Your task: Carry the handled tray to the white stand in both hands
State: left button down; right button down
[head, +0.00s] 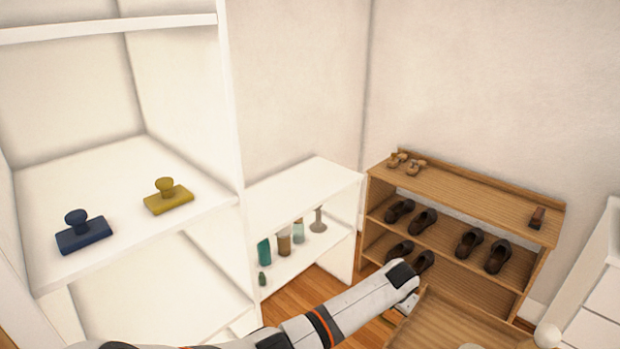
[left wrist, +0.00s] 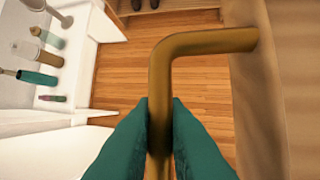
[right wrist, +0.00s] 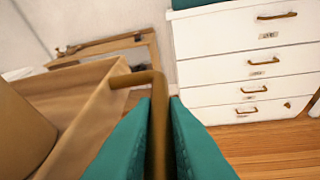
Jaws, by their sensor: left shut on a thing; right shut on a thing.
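The wooden tray (head: 455,325) shows at the bottom of the head view, partly cut off. In the left wrist view my left gripper (left wrist: 160,110) is shut on a brass-coloured tray handle (left wrist: 200,42), beside the tray wall (left wrist: 270,90). In the right wrist view my right gripper (right wrist: 160,110) is shut on the other handle (right wrist: 138,78), beside the tray wall (right wrist: 85,115). A brown rounded object (right wrist: 22,130) shows inside the tray. A low white unit (head: 310,175) with a bare top stands left of centre; I cannot tell whether this is the white stand.
A tall white shelf (head: 232,110) at left holds a blue stamp-like object (head: 83,235) and a yellow one (head: 168,198). Bottles (head: 284,240) stand inside the low unit. A wooden shoe rack (head: 470,195) stands at the back, white drawers (right wrist: 250,80) at right. Wood floor (left wrist: 150,70) is clear.

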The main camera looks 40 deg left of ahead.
aim_at(289, 190)
jog(key=i+u, duration=0.2)
jog(key=i, duration=0.85)
jog(key=i+l+u, duration=0.1)
jog(key=i+u, duration=0.25)
jog(key=i, duration=0.2)
jog(key=i+l+u, duration=0.3)
jog(key=i, duration=0.25)
jog(key=i+j+u, duration=0.1)
jog(key=i+u, duration=0.15)
jog(key=u, duration=0.15)
jog(key=i+u, duration=0.25)
jog(key=u, duration=0.15)
jog(key=i+l+u, duration=0.1)
jog(key=i+u, duration=0.15)
jog(key=u, duration=0.15)
jog(key=i+l+u, duration=0.15)
jog(key=u, duration=0.3)
jog(key=i+l+u, duration=0.25)
jog(key=u, duration=0.15)
